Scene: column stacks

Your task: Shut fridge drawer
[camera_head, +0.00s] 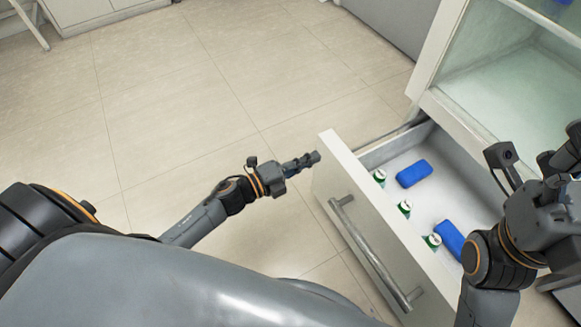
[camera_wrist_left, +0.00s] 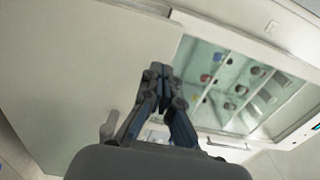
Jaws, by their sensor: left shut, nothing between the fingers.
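The fridge drawer (camera_head: 335,158) stands pulled out at the right of the head view, with a long grey bar handle (camera_head: 372,252) on its pale front. Blue packs and small green-and-white containers lie inside it. My left gripper (camera_head: 312,158) is shut and empty, just left of the far end of the drawer front, apart from the handle. I cannot tell whether it touches the front. Its closed fingers also show in the left wrist view (camera_wrist_left: 157,72). My right gripper (camera_head: 563,158) is at the right edge, over the drawer's near right side; its fingers are partly cut off.
The fridge body (camera_head: 455,110) with a glass-fronted compartment (camera_head: 510,75) rises behind the drawer. Shelves with small items (camera_wrist_left: 228,88) show in the left wrist view. The tiled floor (camera_head: 180,90) is clear left of the drawer. White cabinets (camera_head: 85,12) stand at the far left.

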